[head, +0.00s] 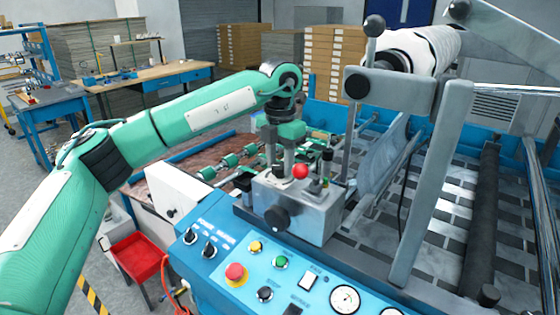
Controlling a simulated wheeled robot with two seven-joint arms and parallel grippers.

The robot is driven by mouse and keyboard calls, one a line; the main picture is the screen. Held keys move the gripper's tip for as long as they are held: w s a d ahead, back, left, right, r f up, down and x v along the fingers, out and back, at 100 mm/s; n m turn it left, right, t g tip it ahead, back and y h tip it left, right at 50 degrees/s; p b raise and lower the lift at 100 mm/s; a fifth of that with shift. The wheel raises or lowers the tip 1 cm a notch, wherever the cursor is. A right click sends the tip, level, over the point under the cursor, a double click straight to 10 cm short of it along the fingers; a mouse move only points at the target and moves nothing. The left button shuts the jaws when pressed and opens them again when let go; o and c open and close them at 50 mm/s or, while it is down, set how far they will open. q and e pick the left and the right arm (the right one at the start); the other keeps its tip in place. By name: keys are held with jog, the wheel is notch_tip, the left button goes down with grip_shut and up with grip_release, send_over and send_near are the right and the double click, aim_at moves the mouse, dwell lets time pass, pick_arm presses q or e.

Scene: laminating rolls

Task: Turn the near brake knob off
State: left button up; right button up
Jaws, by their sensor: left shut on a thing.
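My left gripper (279,172) points straight down onto the top of a grey metal box (318,217) on the machine's near side. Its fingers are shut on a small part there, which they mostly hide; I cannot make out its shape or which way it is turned. A small dark upright fitting (326,158) stands further right on the box. A round black knob (277,218) sits on the box's front face, below and clear of the fingers. No label shows which is the near brake knob. My right gripper is out of view.
A blue control panel (215,262) with switches, buttons and a red stop button (235,273) lies in front of the box. A grey lever post with a black ball (374,25) and a white roll (425,48) rise at the right. A red tray (138,256) is lower left.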

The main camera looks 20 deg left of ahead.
pick_arm(q)
jog(key=shift+r, duration=0.1)
jog(key=o, duration=1)
